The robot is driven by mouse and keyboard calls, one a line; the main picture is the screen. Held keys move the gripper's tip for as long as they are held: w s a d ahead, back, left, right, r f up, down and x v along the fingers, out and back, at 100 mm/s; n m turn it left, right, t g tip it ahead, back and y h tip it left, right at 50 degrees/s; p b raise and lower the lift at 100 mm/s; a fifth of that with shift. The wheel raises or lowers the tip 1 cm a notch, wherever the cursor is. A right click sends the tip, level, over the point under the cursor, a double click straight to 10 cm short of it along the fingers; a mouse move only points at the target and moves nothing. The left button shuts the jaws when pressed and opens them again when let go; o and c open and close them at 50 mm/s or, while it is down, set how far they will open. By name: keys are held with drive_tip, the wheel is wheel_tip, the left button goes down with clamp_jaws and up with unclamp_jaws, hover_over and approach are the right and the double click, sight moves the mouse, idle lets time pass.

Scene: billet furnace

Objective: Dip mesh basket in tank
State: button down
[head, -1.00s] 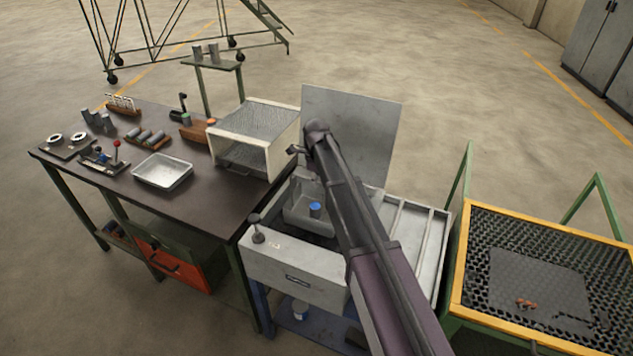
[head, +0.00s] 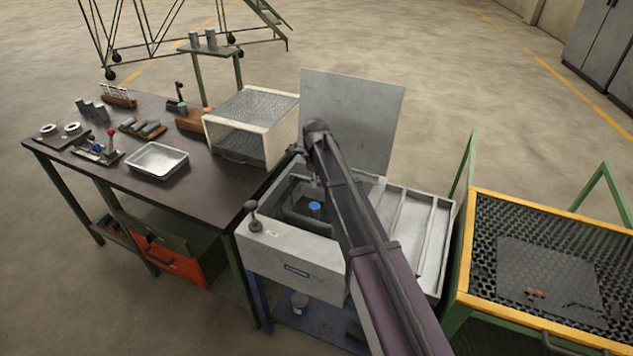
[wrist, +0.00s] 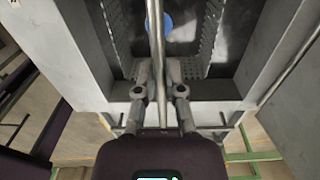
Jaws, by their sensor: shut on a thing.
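The tank (head: 285,262) is a grey metal box with its lid (head: 352,115) raised at the back. The mesh basket (head: 287,212) is down inside the tank opening and looks dark; my arm covers part of it. In the wrist view its perforated walls (wrist: 208,38) show on both sides. My gripper (wrist: 160,93) is shut on the basket's thin metal handle (wrist: 156,48), above the opening. A blue-topped piece (head: 314,207) sits in the basket, also in the wrist view (wrist: 160,22). Whether the basket touches the tank floor is hidden.
A dark workbench (head: 200,196) at left holds a shallow metal tray (head: 157,160), a white open-fronted box (head: 250,130) and small parts. A ribbed drain board (head: 412,225) adjoins the tank. A yellow-framed grate table (head: 510,210) stands at right.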

sight(315, 205)
drive_tip(key=shift+f+b, duration=5.6)
drive_tip(key=shift+f, duration=0.25)
